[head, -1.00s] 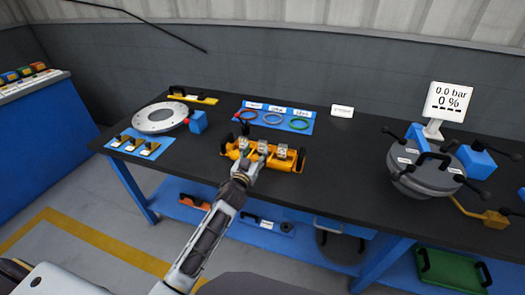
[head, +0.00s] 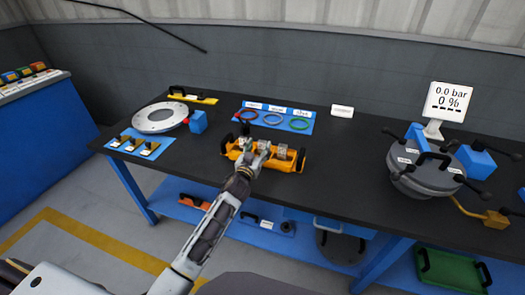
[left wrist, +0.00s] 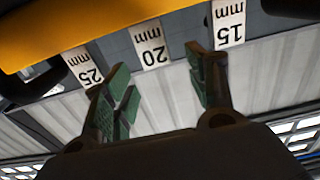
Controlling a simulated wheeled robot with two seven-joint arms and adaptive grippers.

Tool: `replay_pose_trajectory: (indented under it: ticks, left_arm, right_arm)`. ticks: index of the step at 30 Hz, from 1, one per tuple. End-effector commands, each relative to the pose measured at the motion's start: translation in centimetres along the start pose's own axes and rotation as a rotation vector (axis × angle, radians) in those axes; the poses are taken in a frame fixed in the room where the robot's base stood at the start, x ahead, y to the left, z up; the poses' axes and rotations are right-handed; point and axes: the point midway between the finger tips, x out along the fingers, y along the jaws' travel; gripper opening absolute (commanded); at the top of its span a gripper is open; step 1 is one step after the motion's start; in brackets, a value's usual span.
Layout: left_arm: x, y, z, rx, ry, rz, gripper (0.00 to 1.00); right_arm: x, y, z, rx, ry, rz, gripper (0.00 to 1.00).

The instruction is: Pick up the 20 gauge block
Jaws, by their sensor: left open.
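The 20 mm gauge block (left wrist: 151,43) is a pale plate with black lettering, standing in the middle of a row in the left wrist view. The 25 mm block (left wrist: 83,67) is left of it and the 15 mm block (left wrist: 228,24) right of it. They sit in an orange holder (left wrist: 75,22), seen in the head view (head: 290,164) on the bench. My left gripper (left wrist: 160,88) is open with green pads, its fingers spread below the 20 block in the picture, nothing between them. In the head view it (head: 252,161) is at the holder's front, partly hiding the blocks. My right gripper is out of view.
Behind the holder lies a blue mat with coloured rings (head: 273,119). A round flanged plate (head: 159,117) and a blue block (head: 198,122) are to the left. A grey vessel with handles (head: 428,176) stands at the right. The bench between holder and vessel is clear.

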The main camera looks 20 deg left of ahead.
Motion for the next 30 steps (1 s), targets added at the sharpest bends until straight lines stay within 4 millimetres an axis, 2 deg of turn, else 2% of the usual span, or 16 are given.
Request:
replay_pose_trajectory:
  ticks: [16,30]
  left_arm:
    - [4.1,0.2,0.4,0.000,0.000,0.000,0.57]
    - [4.6,0.2,0.4,-0.001,0.000,0.000,0.57]
  right_arm:
    - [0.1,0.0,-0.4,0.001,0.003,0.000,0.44]
    - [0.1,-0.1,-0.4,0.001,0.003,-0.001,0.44]
